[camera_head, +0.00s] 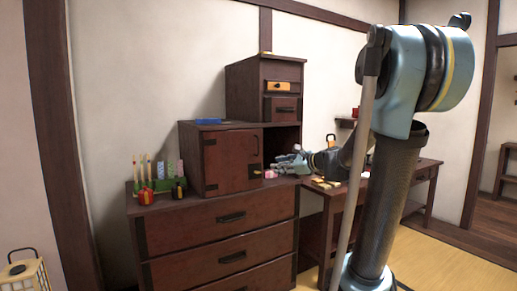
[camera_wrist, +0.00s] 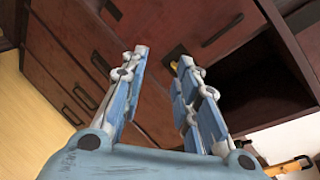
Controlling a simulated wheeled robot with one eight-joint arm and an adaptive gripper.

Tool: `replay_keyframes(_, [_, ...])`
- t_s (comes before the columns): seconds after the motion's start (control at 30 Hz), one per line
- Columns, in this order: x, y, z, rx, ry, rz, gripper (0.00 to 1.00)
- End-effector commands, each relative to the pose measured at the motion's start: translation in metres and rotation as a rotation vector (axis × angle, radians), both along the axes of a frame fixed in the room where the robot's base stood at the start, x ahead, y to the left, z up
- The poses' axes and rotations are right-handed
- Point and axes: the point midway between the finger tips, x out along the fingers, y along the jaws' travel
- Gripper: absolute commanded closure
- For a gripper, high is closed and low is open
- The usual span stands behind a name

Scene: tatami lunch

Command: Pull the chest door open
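The chest door (camera_head: 230,160) is a reddish-brown wooden panel with dark metal fittings, in the cabinet on top of the chest. It looks shut in the head view. A small brass latch (camera_head: 257,170) is at its right edge. My gripper (camera_head: 278,164) is just right of the door edge, close to the latch. In the wrist view my gripper (camera_wrist: 163,60) is open, its blue fingers apart with nothing between them. A small brass piece (camera_wrist: 174,65) shows near the right fingertip. I cannot tell whether a finger touches the door.
The lower chest has wide drawers (camera_head: 225,220). A small drawer unit (camera_head: 262,90) stands above the cabinet. Left of the door are a red ornament (camera_head: 146,196) and a green holder with colored sticks. An open dark compartment (camera_wrist: 255,90) lies right of my fingers. A low desk stands at the right.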

Motion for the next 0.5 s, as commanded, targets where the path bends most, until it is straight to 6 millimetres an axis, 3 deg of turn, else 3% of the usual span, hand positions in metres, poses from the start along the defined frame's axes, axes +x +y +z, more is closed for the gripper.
replay_keyframes(0.03, [0.018,-0.001,0.009,0.088,0.032,-0.033,0.71])
replay_keyframes(0.2, [0.061,-0.008,0.034,0.356,0.138,-0.115,0.71])
replay_keyframes(0.5, [0.088,-0.013,0.048,0.53,0.21,-0.156,0.71])
